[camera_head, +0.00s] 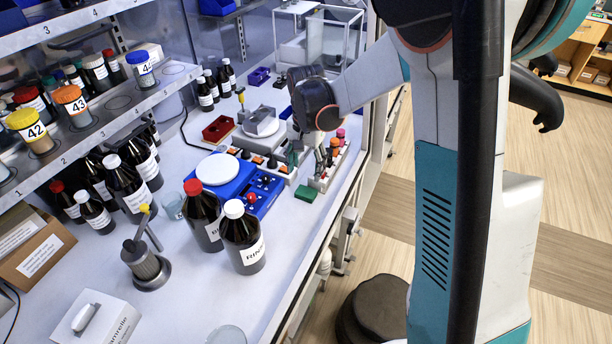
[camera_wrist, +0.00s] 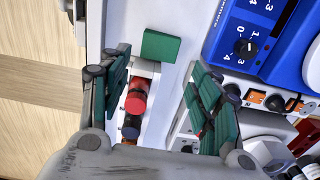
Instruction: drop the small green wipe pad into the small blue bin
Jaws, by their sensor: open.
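The green wipe pad (camera_head: 306,193) lies flat on the white bench near its front edge, beside the blue stirrer. In the wrist view the same pad (camera_wrist: 161,46) is a plain green block just beyond my fingertips, not between them. My gripper (camera_head: 305,157) is above the bench, farther back than the pad; its teal fingers (camera_wrist: 158,68) are spread with nothing held.
A white rack (camera_head: 326,172) with red and orange capped items is under my gripper. The blue stirrer (camera_head: 225,184), a red bin (camera_head: 218,129) and two brown bottles (camera_head: 242,237) stand close by. Shelves of jars (camera_head: 75,105) line the left.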

